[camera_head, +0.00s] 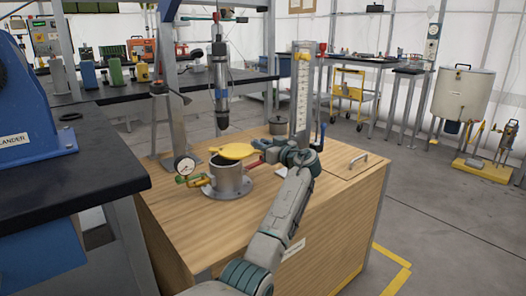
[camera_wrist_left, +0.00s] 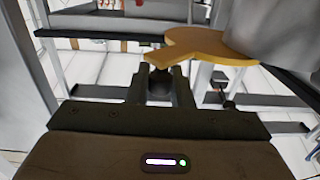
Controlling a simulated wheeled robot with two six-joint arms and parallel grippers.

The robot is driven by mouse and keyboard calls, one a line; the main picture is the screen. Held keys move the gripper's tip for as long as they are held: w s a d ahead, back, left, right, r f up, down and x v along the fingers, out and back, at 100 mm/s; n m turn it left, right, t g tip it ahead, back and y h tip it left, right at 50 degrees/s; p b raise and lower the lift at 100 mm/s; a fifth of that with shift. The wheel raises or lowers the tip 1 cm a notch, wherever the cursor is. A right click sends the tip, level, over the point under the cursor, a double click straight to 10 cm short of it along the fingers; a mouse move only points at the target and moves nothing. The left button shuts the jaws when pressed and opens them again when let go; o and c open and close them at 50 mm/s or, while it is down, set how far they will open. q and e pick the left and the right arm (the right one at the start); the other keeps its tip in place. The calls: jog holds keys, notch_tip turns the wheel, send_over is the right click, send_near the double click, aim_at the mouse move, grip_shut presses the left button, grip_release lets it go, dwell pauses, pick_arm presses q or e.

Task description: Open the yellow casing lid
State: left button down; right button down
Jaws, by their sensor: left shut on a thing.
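The yellow lid (camera_head: 232,151) sits at the top of the grey metal casing (camera_head: 229,182) on the wooden cabinet. The casing's dark opening shows below the lid, so the lid looks raised off the rim. My left gripper (camera_head: 263,146) is at the lid's right side, where its tab is. In the left wrist view the lid (camera_wrist_left: 205,42) shows as an orange disc with a tab reaching toward the fingers. My left gripper (camera_wrist_left: 162,78) is shut on the tab's dark knob there. The exact contact is partly hidden. My right gripper is out of view.
A pressure gauge (camera_head: 184,165) and a valve stand left of the casing. A hanging cylindrical tool (camera_head: 220,85) is above and behind it. A clear graduated column (camera_head: 302,95) stands behind my gripper. The cabinet top (camera_head: 335,170) is bare at the right, up to a metal handle.

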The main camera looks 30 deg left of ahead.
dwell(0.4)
pick_arm(q)
jog(key=c, duration=1.3)
grip_release()
jog(key=shift+c, duration=0.2)
jog(key=p+v, duration=0.1)
jog(key=v, duration=0.9)
jog(key=shift+d+p, duration=0.3)
jog(key=shift+d, duration=0.1)
jog(key=shift+c, duration=0.5)
